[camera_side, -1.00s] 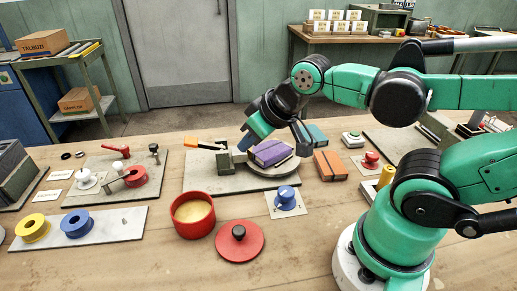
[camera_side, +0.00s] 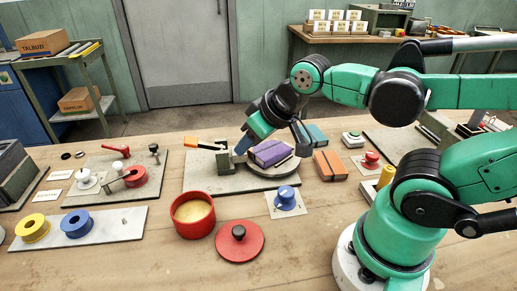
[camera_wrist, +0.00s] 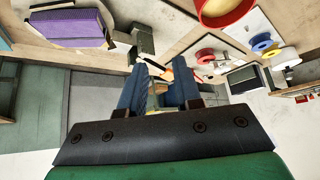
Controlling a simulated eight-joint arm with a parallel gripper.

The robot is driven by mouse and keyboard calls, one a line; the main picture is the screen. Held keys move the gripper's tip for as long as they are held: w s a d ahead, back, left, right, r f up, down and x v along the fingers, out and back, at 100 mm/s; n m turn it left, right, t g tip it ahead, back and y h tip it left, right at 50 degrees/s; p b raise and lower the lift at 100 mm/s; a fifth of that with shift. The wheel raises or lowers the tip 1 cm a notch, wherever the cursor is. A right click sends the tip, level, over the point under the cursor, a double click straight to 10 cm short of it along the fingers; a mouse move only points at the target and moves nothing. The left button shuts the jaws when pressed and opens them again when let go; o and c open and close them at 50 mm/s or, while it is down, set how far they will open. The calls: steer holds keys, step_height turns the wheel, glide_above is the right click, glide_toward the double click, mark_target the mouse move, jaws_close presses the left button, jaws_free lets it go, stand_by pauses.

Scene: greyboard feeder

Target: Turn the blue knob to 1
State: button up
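The blue knob (camera_side: 286,196) stands on a small white plate (camera_side: 275,211) with faint marks, right of the red pot. The marks are too small to read, so I cannot tell the knob's setting. My gripper (camera_side: 268,140) is behind the knob and well apart from it, above the grey board by the purple block. In the wrist view my gripper (camera_wrist: 159,70) has its two blue fingers apart with nothing held between them. The knob is not visible in the wrist view.
The purple block (camera_side: 270,153) sits on a round turntable close to my gripper. A red pot (camera_side: 193,224) and its red lid (camera_side: 239,243) stand left of and in front of the knob. An orange box (camera_side: 330,165) lies behind it to the right.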

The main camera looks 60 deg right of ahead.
mark_target(287, 190)
steer(key=o, duration=0.6)
steer(key=m, duration=0.1)
steer(key=d+f+m+g, duration=0.1)
steer(key=m, duration=0.1)
steer(key=s+f+m+g, duration=0.1)
steer(key=shift+d+m, duration=0.3)
steer(key=shift+c, duration=0.2)
steer(key=s+d+f+m+g, duration=0.1)
steer(key=m, duration=0.2)
steer(key=s+f+m+g, duration=0.1)
steer(key=m+g, duration=0.1)
steer(key=m, duration=0.2)
steer(key=s+d+f+m+g, duration=0.1)
steer(key=s+m, duration=0.1)
steer(key=m, duration=0.2)
steer(key=shift+d+f, duration=0.2)
steer(key=shift+d, duration=0.15)
steer(key=shift+s+d+f+m+g, duration=0.1)
steer(key=shift+s+f+m+g, duration=0.15)
steer(key=shift+m+g, duration=0.3)
steer(key=shift+f, duration=2.65)
jaws_close()
